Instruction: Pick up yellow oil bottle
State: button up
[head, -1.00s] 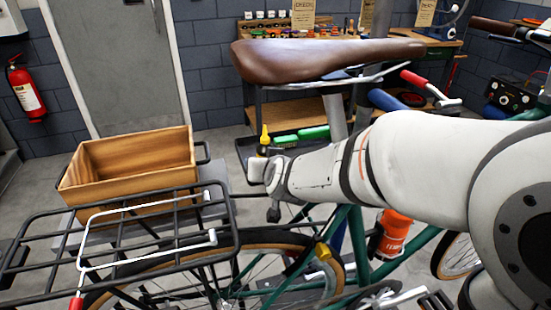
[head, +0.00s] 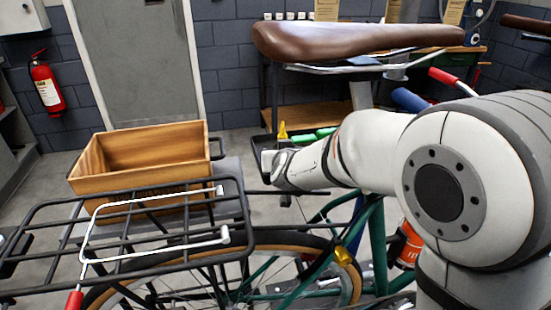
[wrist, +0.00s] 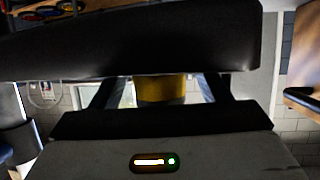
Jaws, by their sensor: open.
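The yellow oil bottle (head: 282,130) shows in the head view only as its yellow nozzle top, just behind the end of my arm. Its lower body is hidden there. My gripper (head: 268,162) is beside it at the dark tray. In the wrist view a yellow part of the bottle (wrist: 160,88) lies between the two fingers of my gripper (wrist: 157,93). The fingers stand apart, with light gaps on both sides of the yellow part. A wide dark shape hides what is above it.
A bike with a brown saddle (head: 350,40) and black rear rack (head: 60,262) stands in front. A wooden crate (head: 140,185) is behind the rack. A workbench (head: 310,117) is at the back.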

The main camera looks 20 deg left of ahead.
jog(key=shift+c, duration=0.4)
jog(key=shift+r, duration=0.1)
jog(key=c, duration=1)
